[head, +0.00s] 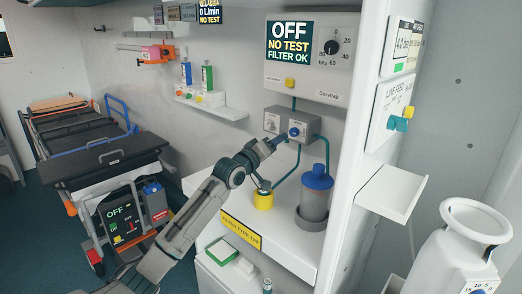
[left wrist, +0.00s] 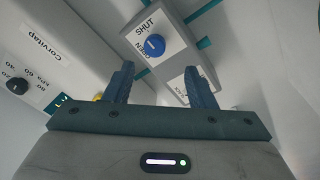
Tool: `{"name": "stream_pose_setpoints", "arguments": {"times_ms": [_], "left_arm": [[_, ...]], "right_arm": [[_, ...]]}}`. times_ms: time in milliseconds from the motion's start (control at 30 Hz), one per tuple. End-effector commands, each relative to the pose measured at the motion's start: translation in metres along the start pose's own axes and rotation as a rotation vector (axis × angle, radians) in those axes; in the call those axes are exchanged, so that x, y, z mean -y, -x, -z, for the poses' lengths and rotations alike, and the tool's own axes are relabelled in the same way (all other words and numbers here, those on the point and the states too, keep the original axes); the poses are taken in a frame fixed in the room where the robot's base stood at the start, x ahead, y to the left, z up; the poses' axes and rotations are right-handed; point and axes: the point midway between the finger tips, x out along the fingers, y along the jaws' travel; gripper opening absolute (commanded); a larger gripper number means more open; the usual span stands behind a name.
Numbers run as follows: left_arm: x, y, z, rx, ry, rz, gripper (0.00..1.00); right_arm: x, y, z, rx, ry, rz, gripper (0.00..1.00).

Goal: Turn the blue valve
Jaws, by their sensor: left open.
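The blue valve (head: 294,132) is a round knob on a grey wall box (head: 309,129) below the suction unit. In the left wrist view the blue valve (left wrist: 154,45) shows a white bar, with the words SHUT and OPEN beside it. My left gripper (head: 277,140) reaches up to the box from the lower left, just left of the knob. In the left wrist view my left gripper (left wrist: 160,68) has its two fingers apart, with the knob beyond the gap between them. Nothing is held, and I see no contact with the knob. My right gripper is not in view.
A suction unit (head: 306,81) reading OFF, NO TEST is above the box. Teal tubes run down to a blue-lidded canister (head: 315,190) and a yellow-based jar (head: 263,199) on the shelf below. A white wall edge and small ledge (head: 392,192) stand to the right.

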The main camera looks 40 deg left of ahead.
Motion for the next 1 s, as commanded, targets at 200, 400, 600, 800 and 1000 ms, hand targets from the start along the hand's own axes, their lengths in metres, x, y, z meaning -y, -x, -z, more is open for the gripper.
{"name": "stream_pose_setpoints", "arguments": {"times_ms": [200,400,600,800,1000], "left_arm": [[0.001,0.029,0.001,0.001,-0.003,0.003,0.50],[0.000,0.040,0.000,0.002,0.000,-0.001,0.50],[-0.001,0.041,0.001,0.002,0.001,-0.002,0.50],[0.000,0.041,0.001,0.001,0.001,-0.002,0.50],[0.000,0.041,0.001,0.001,0.001,-0.002,0.50]], "right_arm": [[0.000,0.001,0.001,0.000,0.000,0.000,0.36],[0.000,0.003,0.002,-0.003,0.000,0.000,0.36],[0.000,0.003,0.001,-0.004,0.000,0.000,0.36],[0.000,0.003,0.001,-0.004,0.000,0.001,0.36],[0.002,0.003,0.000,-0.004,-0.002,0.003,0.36]]}}
